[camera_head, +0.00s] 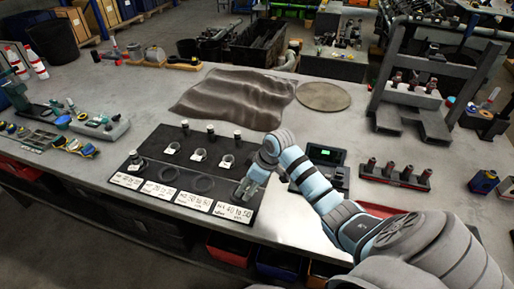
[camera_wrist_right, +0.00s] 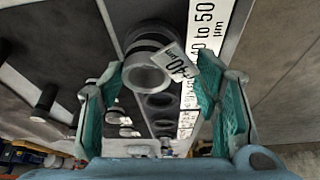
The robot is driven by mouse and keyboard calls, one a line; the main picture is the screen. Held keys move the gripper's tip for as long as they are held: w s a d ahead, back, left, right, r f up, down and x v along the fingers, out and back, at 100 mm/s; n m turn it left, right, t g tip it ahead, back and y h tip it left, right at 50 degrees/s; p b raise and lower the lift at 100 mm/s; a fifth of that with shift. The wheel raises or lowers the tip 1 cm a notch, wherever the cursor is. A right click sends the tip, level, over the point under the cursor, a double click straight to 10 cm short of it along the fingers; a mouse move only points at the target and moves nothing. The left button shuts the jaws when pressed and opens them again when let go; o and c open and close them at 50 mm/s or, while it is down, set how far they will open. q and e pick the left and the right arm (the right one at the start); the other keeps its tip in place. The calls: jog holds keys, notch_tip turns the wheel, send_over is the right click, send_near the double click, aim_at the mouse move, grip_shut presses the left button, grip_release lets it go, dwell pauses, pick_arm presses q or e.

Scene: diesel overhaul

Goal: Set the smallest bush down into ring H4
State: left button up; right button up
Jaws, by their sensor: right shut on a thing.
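My right gripper (camera_head: 241,191) is low over the right end of the dark ring board (camera_head: 140,200), by the label H4, 40 to 50 µm (camera_head: 232,212). In the right wrist view, my right gripper (camera_wrist_right: 158,82) is shut on a grey metal bush (camera_wrist_right: 146,76) with a white tag (camera_wrist_right: 181,70). The bush is in front of dark ring H4 (camera_wrist_right: 150,36) and partly covers it. I cannot tell whether they touch. Other rings (camera_head: 201,184) show to its left in the head view. My left gripper is out of view.
Tagged bushes (camera_head: 199,154) and dark pegs (camera_head: 210,131) stand behind the rings. A gauge with a green display (camera_head: 325,153) and a rack of dark red-topped parts (camera_head: 395,175) are to the right. A brown cloth (camera_head: 235,97) lies behind the board.

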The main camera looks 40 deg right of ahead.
jog(key=w+n, duration=0.1)
jog(key=w+a+f+n+b, duration=0.1)
jog(key=shift+w+a+n+g+y, duration=0.2)
jog(key=shift+n+g+y, duration=0.1)
jog(key=shift+y, duration=0.1)
notch_tip(320, 180, down, 3)
jog(key=b, duration=0.3)
jog(key=shift+r, duration=0.1)
jog(key=shift+f+b, duration=0.4)
jog(key=shift+f, duration=0.4)
jog(key=shift+f, duration=0.1)
jog(key=o, duration=1.2)
